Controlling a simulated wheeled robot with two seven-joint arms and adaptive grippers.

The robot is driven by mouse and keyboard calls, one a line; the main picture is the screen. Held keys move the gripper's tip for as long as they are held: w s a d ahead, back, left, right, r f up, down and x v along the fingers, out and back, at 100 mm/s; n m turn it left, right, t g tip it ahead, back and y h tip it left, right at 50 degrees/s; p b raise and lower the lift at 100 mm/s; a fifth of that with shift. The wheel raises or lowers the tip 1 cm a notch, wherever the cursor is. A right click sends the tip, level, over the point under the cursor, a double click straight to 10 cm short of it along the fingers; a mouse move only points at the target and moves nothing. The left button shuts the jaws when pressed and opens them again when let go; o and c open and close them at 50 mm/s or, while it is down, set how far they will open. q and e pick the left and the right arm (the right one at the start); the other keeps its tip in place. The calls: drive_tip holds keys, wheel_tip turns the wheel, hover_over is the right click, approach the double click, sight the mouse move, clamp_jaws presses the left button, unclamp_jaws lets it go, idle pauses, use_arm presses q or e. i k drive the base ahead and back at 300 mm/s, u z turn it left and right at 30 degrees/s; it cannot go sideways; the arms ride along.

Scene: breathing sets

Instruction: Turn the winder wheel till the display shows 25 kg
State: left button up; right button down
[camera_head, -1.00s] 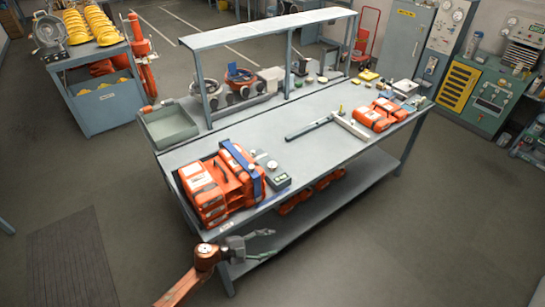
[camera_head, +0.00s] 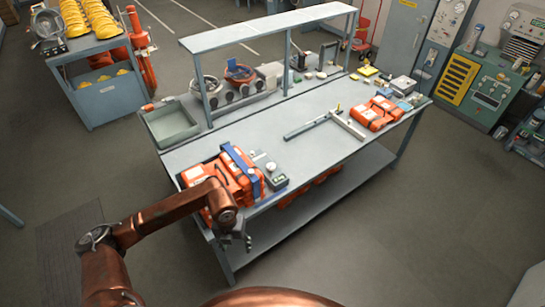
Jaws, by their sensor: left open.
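Orange breathing sets (camera_head: 235,188) lie at the near left corner of the bench with a blue strap (camera_head: 246,172) around them. Beside them on the right is a small grey box with a greenish display (camera_head: 277,182); its reading is too small to read. A pale round part (camera_head: 271,167) sits just behind the display and may be the winder wheel, but I cannot tell for sure. My left gripper (camera_head: 238,242) is open and empty, pointing down in front of the bench's near edge, apart from the box. My left forearm hides part of the orange sets. My right gripper is not in view.
The bench (camera_head: 320,165) has a raised shelf (camera_head: 270,27) on posts along its back. A grey tray (camera_head: 170,122) stands at its left end. Floor in front is clear.

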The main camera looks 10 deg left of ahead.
sight(271, 166)
drive_tip(key=i, duration=1.85)
